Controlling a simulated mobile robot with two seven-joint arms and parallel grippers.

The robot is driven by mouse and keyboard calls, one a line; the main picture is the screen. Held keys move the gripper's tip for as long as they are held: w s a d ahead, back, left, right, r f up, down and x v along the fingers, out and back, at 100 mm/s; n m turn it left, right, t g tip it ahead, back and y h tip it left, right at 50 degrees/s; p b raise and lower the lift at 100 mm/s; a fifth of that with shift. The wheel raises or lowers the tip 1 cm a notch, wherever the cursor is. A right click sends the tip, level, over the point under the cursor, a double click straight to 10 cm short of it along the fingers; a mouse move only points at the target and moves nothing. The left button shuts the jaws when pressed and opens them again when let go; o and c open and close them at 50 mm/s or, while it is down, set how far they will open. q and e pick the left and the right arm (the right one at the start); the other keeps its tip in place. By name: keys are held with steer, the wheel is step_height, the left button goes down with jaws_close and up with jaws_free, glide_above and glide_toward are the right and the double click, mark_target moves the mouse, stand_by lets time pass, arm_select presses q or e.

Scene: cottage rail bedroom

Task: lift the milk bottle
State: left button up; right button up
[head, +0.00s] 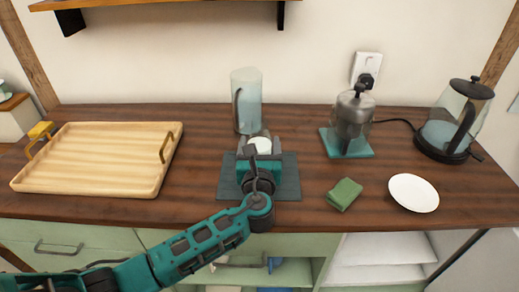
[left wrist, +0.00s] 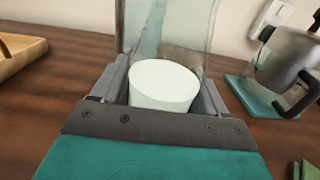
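The milk bottle, as far as I can make it out, is the pale white round-topped object (head: 262,145) on the counter behind the dark mat; its top also shows in the left wrist view (left wrist: 163,83). My left gripper (head: 260,146) is low over the mat, with one finger on each side of this white object. In the left wrist view the fingers (left wrist: 162,92) are very close to its sides; whether they press on it I cannot tell. The gripper body hides its lower part. My right gripper is in neither view.
A clear pitcher (head: 247,105) stands right behind the white object. A wooden tray (head: 100,185) lies left. To the right are a French press (head: 354,118) on a teal mat, a green sponge (head: 345,193), a white plate (head: 414,193) and a kettle (head: 440,132).

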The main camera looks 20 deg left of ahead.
arm_select(q)
steer(key=c, duration=1)
steer(key=shift+c, duration=0.2)
steer(key=shift+r, duration=0.2)
